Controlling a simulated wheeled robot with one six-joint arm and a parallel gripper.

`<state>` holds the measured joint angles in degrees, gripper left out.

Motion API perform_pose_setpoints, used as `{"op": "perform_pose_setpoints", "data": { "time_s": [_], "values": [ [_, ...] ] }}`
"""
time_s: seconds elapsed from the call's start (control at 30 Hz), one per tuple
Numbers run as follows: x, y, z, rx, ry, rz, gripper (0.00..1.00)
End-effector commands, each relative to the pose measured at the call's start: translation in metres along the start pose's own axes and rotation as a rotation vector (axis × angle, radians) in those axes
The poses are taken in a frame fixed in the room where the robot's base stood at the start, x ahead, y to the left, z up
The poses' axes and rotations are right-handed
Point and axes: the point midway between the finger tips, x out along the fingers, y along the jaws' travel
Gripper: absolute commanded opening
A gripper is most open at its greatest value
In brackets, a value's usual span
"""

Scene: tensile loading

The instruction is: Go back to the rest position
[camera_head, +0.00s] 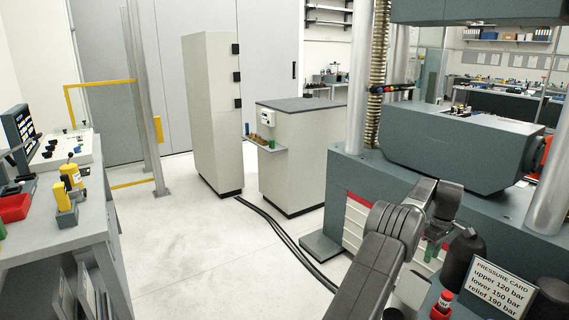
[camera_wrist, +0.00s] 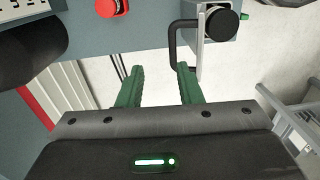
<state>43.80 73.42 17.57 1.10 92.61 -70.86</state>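My gripper (camera_wrist: 159,72) shows in the wrist view with two green fingers spread apart. It is open and nothing sits between the fingers. A black bent handle (camera_wrist: 173,40) lies just beyond the right fingertip; I cannot tell whether they touch. In the head view my grey arm reaches from the bottom edge toward the testing machine (camera_head: 440,150). The green fingers show only partly there, below the wrist, in front of the machine's base.
A pressure card (camera_head: 499,287), dark rounded parts (camera_head: 462,260) and a red-capped item (camera_head: 442,304) are close to my arm's right. A workbench (camera_head: 70,238) stands left. A cabinet (camera_head: 212,115) and a counter (camera_head: 300,150) stand behind. Floor (camera_head: 190,260) between is clear, except for dark cables (camera_head: 285,238).

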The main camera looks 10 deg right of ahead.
Motion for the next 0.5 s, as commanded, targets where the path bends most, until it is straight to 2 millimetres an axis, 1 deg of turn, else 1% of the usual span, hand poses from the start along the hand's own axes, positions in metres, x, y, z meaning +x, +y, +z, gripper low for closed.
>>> {"op": "perform_pose_setpoints", "data": {
  "time_s": [0.03, 0.1, 0.2, 0.33, 0.5],
  "values": [
    [0.009, 0.000, 0.000, 0.000, -0.001, -0.003, 0.32],
    [0.019, -0.001, 0.000, -0.001, -0.001, -0.003, 0.32],
    [0.030, 0.000, -0.001, -0.001, 0.000, -0.001, 0.32],
    [0.039, 0.000, -0.001, -0.001, 0.000, 0.001, 0.32],
    [0.041, 0.000, -0.001, -0.001, 0.001, 0.001, 0.32]
  ]
}}
